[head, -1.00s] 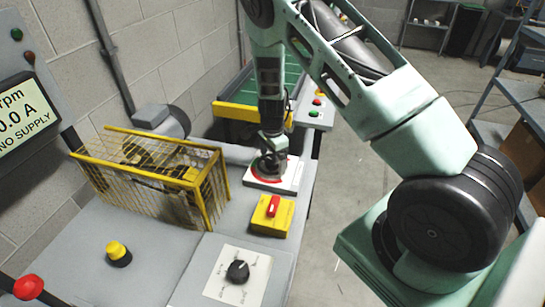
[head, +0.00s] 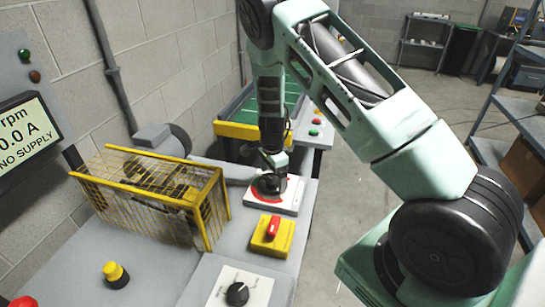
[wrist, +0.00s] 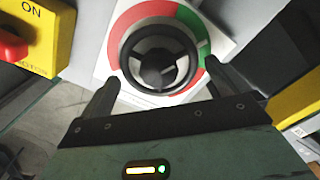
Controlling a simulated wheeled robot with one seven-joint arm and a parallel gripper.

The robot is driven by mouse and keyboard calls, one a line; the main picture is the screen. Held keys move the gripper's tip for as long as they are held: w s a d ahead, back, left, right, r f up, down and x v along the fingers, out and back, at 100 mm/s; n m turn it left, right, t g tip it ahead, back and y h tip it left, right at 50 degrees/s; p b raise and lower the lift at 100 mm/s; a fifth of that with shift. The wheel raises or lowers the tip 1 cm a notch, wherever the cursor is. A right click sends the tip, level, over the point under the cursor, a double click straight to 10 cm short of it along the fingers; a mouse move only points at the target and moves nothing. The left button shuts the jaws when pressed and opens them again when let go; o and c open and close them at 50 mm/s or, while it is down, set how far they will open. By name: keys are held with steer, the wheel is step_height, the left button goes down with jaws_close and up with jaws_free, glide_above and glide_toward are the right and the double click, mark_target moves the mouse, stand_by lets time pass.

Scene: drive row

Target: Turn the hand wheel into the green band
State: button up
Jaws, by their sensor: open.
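The dark round hand wheel (wrist: 160,57) sits on a white plate (wrist: 105,68) in the wrist view, with a ring around it that is part red (wrist: 118,32) and part green (wrist: 188,17). A small pale mark shows at the right, over the green part. My gripper (wrist: 158,88) is open, its two fingers apart at the near left and near right of the wheel. Whether they touch the rim I cannot tell. In the head view my gripper (head: 272,172) points down over the wheel and partly hides it and the red-marked plate (head: 287,203).
A yellow box with a red switch (head: 272,229) stands close in front of the plate. A black knob (head: 237,293), a yellow button (head: 115,273) and a yellow mesh guard (head: 155,193) share the bench.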

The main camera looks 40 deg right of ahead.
mark_target(273, 179)
step_height(273, 179, up, 17)
steer(key=b, duration=0.1)
steer(key=shift+f+b, duration=0.15)
steer(key=shift+b, duration=0.25)
steer(key=s+a+r+n+y, duration=0.1)
steer(key=s+a+r+n, duration=0.2)
steer(key=s+a+n, duration=0.6)
steer(key=s+a+r+n+y, duration=0.15)
steer(key=s+a+n, duration=0.4)
steer(key=a, duration=0.75)
steer(key=s+a+r+n+h, duration=0.1)
steer(key=s+a+n, duration=0.1)
steer(key=s+n, duration=0.4)
steer(key=s+a+r+n+h, duration=0.1)
steer(key=s+a+n, duration=0.1)
steer(key=s+n, duration=0.4)
steer(key=s, duration=0.4)
steer(key=shift+s+a+n, duration=0.2)
steer(key=shift+a+n, duration=0.05)
steer(key=shift+n, duration=0.1)
steer(key=shift+r, duration=0.1)
